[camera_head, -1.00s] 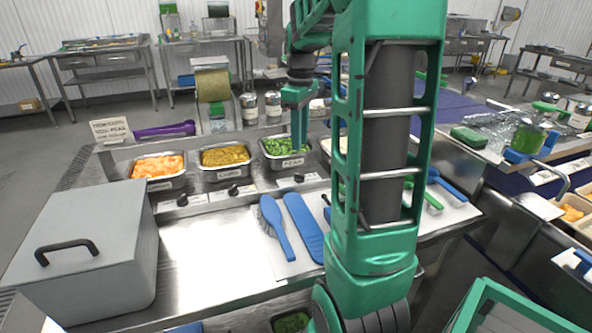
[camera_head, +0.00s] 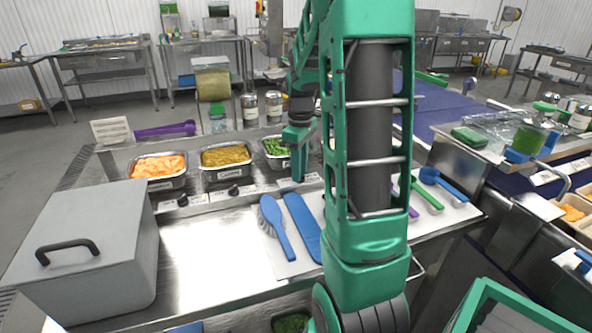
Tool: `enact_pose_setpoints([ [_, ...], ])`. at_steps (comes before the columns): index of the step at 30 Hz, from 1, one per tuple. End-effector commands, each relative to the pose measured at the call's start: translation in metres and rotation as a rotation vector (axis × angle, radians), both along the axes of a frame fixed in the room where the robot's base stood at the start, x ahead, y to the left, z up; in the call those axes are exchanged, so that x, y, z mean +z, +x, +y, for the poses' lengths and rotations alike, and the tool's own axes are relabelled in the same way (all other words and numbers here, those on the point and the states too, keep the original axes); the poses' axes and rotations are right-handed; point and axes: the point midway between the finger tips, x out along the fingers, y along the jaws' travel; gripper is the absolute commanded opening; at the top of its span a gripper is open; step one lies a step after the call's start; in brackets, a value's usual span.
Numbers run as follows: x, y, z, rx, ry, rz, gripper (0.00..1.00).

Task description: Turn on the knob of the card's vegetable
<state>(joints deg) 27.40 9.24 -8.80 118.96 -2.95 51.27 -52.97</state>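The card (camera_head: 112,130) stands at the back left; its lettering is too small to read surely now. Metal pans of orange carrot pieces (camera_head: 158,166), yellow-brown corn-like vegetable (camera_head: 225,155) and green peas (camera_head: 276,147) stand in a row. A black knob (camera_head: 183,200) is in front of the carrot pan, and another black knob (camera_head: 233,190) in front of the yellow pan. My gripper (camera_head: 298,176) points down at the front of the pea pan, low at the panel. It hides the knob there. I cannot tell whether its fingers are apart or touch the knob.
A grey lidded box (camera_head: 85,255) stands at the front left. Bare steel counter (camera_head: 205,245) lies between.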

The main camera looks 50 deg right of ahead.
Motion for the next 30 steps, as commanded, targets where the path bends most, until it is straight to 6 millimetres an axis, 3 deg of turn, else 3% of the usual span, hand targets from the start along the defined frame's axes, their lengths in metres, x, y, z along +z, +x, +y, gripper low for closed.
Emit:
enact_pose_setpoints([
  [5, 0.0001, 0.0000, 0.0000, 0.000, 0.000, 0.000, 0.23],
  [8, 0.0002, 0.0000, 0.0000, 0.000, 0.000, 0.000, 0.00],
  [20, 0.0004, 0.0009, 0.0013, -0.030, 0.000, 0.000, 0.00],
  [30, 0.0006, 0.0009, 0.0006, -0.241, -0.001, -0.001, 0.00],
])
